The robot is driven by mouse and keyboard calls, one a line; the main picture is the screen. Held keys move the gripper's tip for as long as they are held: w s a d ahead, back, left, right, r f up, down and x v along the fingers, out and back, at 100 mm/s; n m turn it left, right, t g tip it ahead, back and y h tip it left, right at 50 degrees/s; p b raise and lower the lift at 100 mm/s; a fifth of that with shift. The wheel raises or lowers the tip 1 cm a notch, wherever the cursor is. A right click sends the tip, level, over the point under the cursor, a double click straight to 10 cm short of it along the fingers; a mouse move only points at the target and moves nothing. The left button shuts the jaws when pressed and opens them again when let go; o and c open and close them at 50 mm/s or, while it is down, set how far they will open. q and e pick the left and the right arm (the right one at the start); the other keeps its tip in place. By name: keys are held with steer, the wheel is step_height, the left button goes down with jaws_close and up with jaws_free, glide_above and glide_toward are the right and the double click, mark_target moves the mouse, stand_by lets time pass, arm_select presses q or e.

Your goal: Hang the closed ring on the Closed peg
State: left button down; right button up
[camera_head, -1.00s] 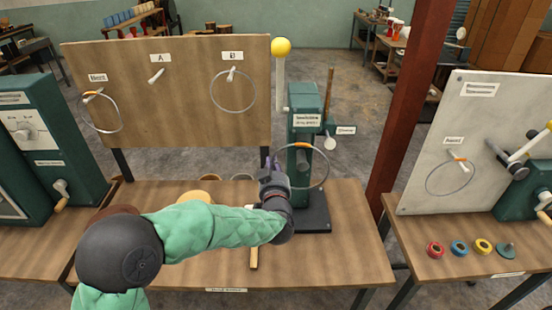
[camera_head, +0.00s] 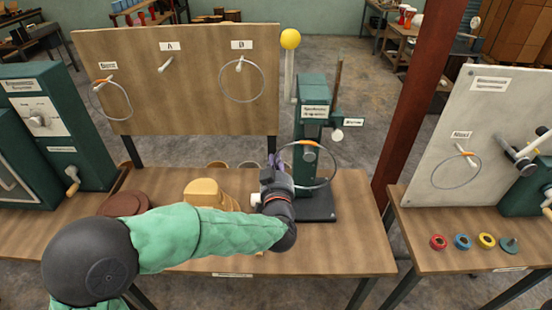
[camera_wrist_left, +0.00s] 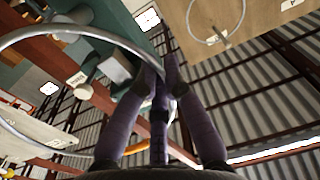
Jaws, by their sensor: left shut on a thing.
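The hoop hangs in front of the green machine (camera_head: 312,92). The Closed peg (camera_head: 337,135) is a pale, round-ended stub under a small white label (camera_head: 353,122) at the machine's right side. The ring's top right is just below and left of the peg in the picture; I cannot tell the depth gap. In the left wrist view the fingers (camera_wrist_left: 160,85) pinch the ring (camera_wrist_left: 100,38), and a pale peg end (camera_wrist_left: 62,90) shows inside its curve. My right gripper is out of view.
A wooden board (camera_head: 190,100) at the back left bears pegs A and B; a ring (camera_head: 241,100) hangs on B. A yellow-topped rod (camera_head: 290,39) stands left of the machine. A red post (camera_head: 415,110) rises at right. A white board (camera_head: 475,120) stands on the right bench.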

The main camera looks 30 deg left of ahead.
arm_select(q)
steer(key=s+d+r+p, duration=0.3)
steer(key=s+d+p, duration=0.1)
steer(key=s+p, duration=0.3)
steer(key=s+d+r+p, duration=0.3)
steer(key=s+d+p, duration=0.2)
steer(key=s+p, duration=0.1)
steer(key=shift+s+p, duration=0.35)
steer(key=shift+s, duration=0.45)
stand_by(0.6)
steer(key=shift+w, duration=0.1)
stand_by(1.0)
